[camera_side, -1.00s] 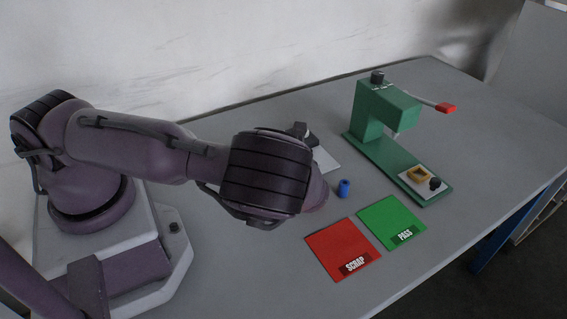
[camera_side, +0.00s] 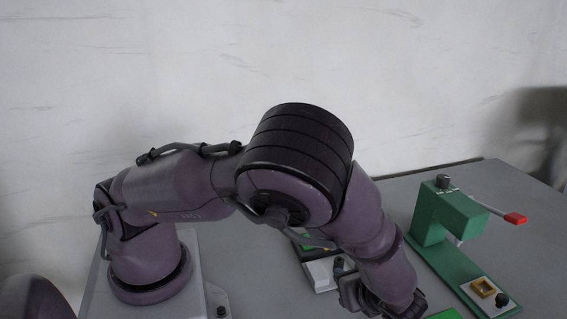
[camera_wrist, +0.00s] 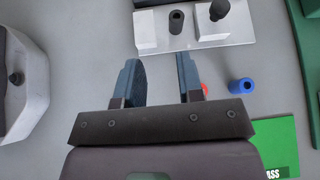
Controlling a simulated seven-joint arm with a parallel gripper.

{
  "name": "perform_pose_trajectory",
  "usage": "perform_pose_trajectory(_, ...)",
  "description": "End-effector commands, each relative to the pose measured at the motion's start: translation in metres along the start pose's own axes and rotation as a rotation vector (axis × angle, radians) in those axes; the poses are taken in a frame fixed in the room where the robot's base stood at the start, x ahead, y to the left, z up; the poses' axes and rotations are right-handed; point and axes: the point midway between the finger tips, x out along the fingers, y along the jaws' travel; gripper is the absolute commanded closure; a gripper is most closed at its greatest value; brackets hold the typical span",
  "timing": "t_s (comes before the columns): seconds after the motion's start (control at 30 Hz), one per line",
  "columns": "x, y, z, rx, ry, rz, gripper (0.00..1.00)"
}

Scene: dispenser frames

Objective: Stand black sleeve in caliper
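A blue sleeve (camera_wrist: 241,86) lies on the grey table to the right of my fingers. A small red thing (camera_wrist: 205,89) is partly hidden behind the right finger. The green PASS card (camera_wrist: 276,146) is at lower right. Bare table lies between the block and the blue sleeve.

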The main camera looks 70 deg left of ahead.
Motion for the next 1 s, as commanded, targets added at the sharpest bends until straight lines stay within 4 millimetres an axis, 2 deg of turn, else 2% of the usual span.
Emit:
perform_pose_trajectory(0.2,-0.028,0.012,0.057,-0.365,0.319,0.23,0.65)
perform_pose_trajectory(0.47,-0.064,0.032,0.135,-0.796,0.64,0.424,0.65)
perform_pose_trajectory(0.7,-0.09,0.067,0.206,-1.19,0.883,0.512,0.65)
perform_pose_trajectory(0.83,-0.101,0.089,0.233,-1.383,0.981,0.52,0.65)
perform_pose_trajectory(1.0,-0.108,0.111,0.251,-1.554,1.056,0.511,0.65)
